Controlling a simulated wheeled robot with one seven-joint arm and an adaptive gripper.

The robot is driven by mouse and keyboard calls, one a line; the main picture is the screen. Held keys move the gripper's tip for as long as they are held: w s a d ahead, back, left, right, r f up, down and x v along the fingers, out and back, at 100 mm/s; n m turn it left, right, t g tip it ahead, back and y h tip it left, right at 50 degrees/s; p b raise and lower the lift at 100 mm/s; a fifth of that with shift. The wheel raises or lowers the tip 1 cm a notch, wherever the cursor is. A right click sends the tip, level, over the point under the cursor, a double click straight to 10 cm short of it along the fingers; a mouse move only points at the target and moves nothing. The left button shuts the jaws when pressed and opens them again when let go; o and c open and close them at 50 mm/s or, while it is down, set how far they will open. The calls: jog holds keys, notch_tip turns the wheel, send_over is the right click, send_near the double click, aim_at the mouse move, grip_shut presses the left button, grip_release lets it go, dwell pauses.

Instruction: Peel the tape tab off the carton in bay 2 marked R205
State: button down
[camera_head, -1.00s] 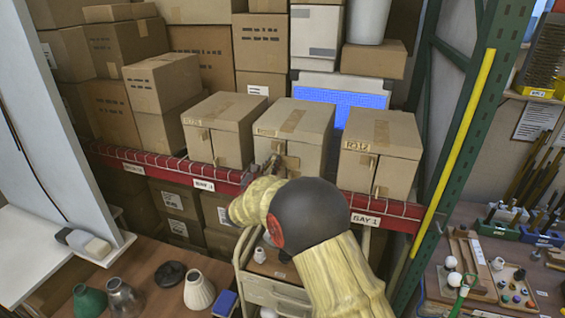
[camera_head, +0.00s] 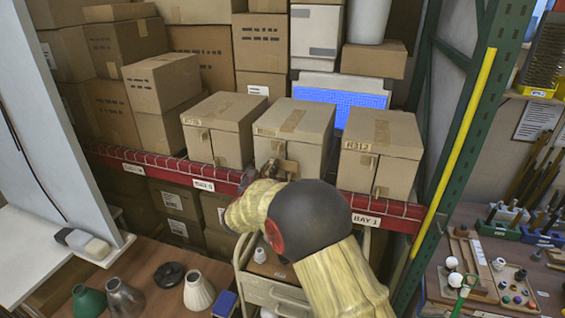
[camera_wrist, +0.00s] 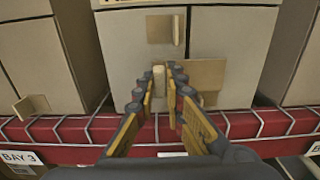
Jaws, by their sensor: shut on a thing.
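The middle carton (camera_head: 310,155) stands on the red shelf between two like cartons. Its top-front label (camera_head: 268,131) is too small to read. In the wrist view the carton's front (camera_wrist: 118,60) fills the middle, with a tan tape piece (camera_wrist: 160,29) high on its seam and a wider tan flap (camera_wrist: 205,72) lower right. My gripper (camera_wrist: 166,77) is low at the carton's front, its fingers shut on a small light tan tab (camera_wrist: 159,76). I cannot tell whether this tab still touches the carton. The bay sign below (camera_wrist: 172,154) is mostly hidden by my gripper.
A left carton (camera_head: 220,120) and a right carton (camera_head: 382,140) flank it closely. The red shelf beam (camera_head: 160,166) with wire mesh runs below; its right sign (camera_head: 366,219) reads BAY 1. A cart (camera_head: 270,292) stands below my arm. A green rack post (camera_head: 470,120) rises at right.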

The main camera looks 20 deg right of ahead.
jog(key=b+v, duration=0.1)
jog(key=v, duration=0.5)
dwell(0.5)
